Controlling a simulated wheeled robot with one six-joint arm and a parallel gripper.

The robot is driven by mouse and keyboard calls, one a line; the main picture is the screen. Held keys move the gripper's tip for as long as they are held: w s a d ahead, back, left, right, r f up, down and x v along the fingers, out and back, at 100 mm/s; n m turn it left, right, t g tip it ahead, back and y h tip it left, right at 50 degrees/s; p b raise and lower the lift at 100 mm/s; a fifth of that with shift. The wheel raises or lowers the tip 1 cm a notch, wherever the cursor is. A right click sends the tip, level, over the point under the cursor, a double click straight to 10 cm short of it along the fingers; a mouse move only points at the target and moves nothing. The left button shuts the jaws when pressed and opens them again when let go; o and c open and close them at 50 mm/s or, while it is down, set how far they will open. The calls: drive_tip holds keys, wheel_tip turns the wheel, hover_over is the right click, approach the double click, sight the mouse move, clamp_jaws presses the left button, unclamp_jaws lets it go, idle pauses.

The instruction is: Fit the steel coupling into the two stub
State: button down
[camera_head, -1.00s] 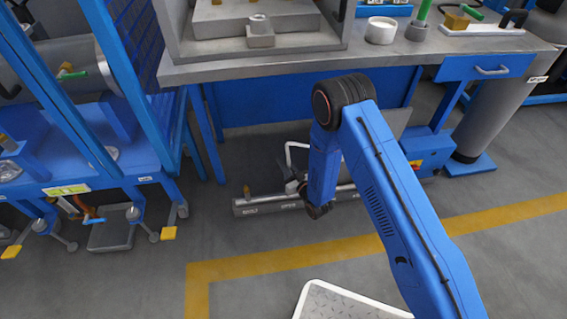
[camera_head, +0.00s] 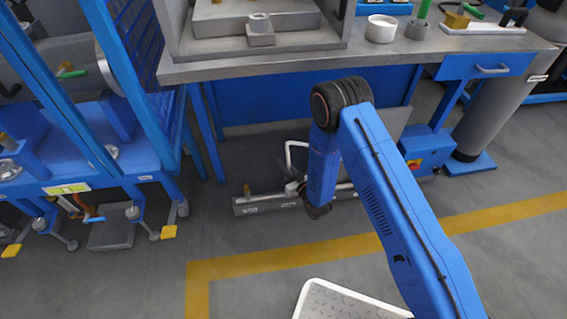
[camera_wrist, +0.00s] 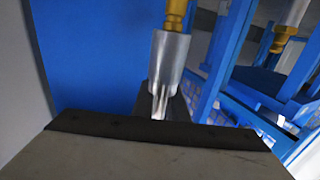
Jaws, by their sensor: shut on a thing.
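My gripper (camera_head: 318,210) hangs low at the end of my arm, in front of the workbench; its fingers are too small to make out there. In the wrist view a silver cylinder, seemingly the steel coupling (camera_wrist: 169,58), stands in front of a dark part, close beyond the dark-edged grey block at the bottom. Its lower end narrows and looks slotted; a brass piece (camera_wrist: 176,15) meets its upper end. It appears to be what my gripper is shut on, though the contact is hidden. I cannot tell which parts are the two stubs.
A grey rail (camera_head: 262,206) with a small brass fitting lies on the floor beside my gripper. A blue cart (camera_head: 95,165) stands left, the workbench (camera_head: 215,68) behind. A second silver and brass piece (camera_wrist: 283,38) shows right in the wrist view.

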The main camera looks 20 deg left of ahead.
drive_tip(key=shift+f, duration=1.25)
drive_tip(key=c, duration=1.7)
unclamp_jaws()
